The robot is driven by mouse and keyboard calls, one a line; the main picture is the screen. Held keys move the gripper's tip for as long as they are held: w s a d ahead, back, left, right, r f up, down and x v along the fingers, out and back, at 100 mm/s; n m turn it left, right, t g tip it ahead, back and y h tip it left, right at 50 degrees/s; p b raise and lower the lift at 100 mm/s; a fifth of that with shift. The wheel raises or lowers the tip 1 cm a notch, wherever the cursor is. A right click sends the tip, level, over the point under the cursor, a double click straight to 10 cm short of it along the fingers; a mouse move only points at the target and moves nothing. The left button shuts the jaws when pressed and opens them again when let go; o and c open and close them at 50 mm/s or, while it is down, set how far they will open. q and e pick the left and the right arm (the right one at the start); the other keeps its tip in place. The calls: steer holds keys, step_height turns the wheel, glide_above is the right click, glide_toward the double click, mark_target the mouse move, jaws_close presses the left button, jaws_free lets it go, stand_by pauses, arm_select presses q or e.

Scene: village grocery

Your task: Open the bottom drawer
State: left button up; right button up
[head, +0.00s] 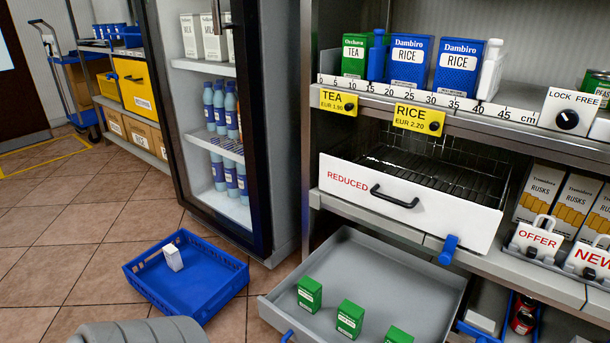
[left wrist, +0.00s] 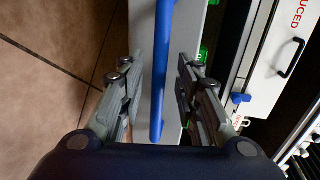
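The bottom drawer (head: 375,267) is a grey tray standing pulled out below the shelf unit, with several green boxes (head: 310,294) inside. Only a bit of its blue handle (head: 287,336) shows at the bottom edge of the head view. In the left wrist view the blue bar handle (left wrist: 162,75) runs lengthwise between the fingers of my left gripper (left wrist: 160,62). The fingers are apart, with a gap to the bar on each side. I cannot tell how deep the bar sits between them. My right gripper is not in view.
Above is a white-fronted REDUCED drawer (head: 410,205) with a black handle and a blue latch (head: 450,243). A blue crate (head: 187,285) holding a small white carton (head: 172,257) stands on the floor at left, near a glass-door fridge (head: 205,130). Tiled floor is clear further left.

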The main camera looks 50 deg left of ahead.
arm_select(q)
steer(key=v, duration=0.5)
steer(key=shift+r, duration=0.15)
stand_by(0.3)
